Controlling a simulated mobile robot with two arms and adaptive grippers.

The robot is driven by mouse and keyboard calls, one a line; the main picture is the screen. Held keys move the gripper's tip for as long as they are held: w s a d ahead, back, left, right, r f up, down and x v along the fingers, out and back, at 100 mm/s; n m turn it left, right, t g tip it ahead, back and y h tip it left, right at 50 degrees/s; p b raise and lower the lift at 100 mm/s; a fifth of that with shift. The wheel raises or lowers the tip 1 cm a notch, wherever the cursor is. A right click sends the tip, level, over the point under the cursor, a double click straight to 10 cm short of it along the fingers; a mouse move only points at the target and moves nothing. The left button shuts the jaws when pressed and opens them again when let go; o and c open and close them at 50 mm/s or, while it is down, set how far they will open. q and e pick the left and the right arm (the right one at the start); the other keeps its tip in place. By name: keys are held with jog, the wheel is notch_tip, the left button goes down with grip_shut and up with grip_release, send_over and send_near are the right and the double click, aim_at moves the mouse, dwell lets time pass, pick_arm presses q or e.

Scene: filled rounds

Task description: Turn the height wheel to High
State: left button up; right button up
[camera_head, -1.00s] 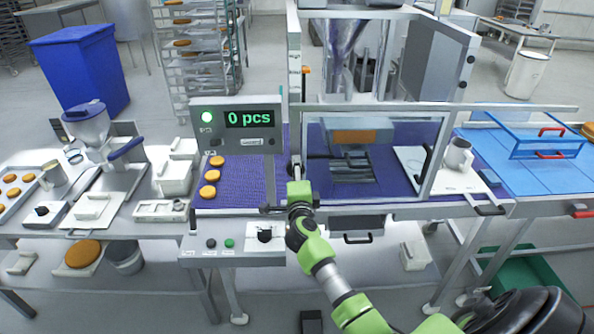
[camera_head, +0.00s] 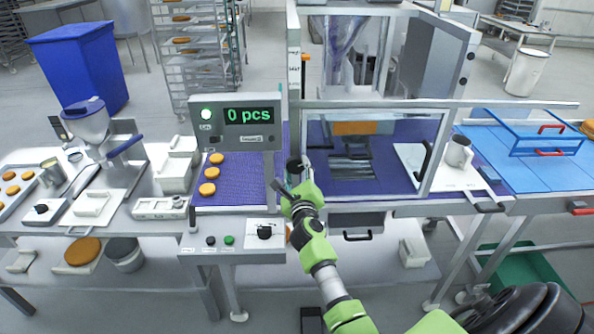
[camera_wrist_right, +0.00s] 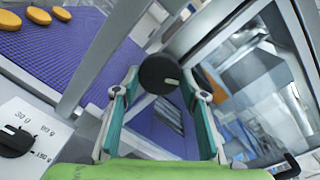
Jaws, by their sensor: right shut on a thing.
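The height wheel is a round black knob (camera_head: 293,164) on the upright post at the left edge of the clear guard. In the right wrist view, the wheel (camera_wrist_right: 158,74) sits between my fingertips, with a pale pointer mark on its right-hand side. My right gripper (camera_head: 292,182) is shut on the wheel, and its fingers (camera_wrist_right: 160,85) flank it in the wrist view. The wheel's scale and any High label cannot be read in these frames. My left gripper is not in view.
A display panel (camera_head: 236,122) reads 0 pcs, left of the post. Below it, a control box (camera_head: 233,241) carries buttons and a black dial (camera_head: 265,231). Orange rounds (camera_head: 208,189) lie on the purple belt (camera_head: 238,170). The clear guard frame (camera_head: 437,150) stands close on the right.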

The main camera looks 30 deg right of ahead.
jog(key=m, duration=0.3)
jog(key=m+b, duration=0.1)
jog(key=m, duration=0.1)
jog(key=shift+f+m, duration=0.2)
jog(key=shift+m, duration=0.2)
jog(key=shift+a, duration=0.1)
dwell(0.3)
jog(key=o, duration=1.1)
jog(key=shift+s, duration=0.15)
jog(key=v, duration=1.1)
jog(key=shift+s+a+f, duration=0.2)
jog(key=shift+s, duration=0.05)
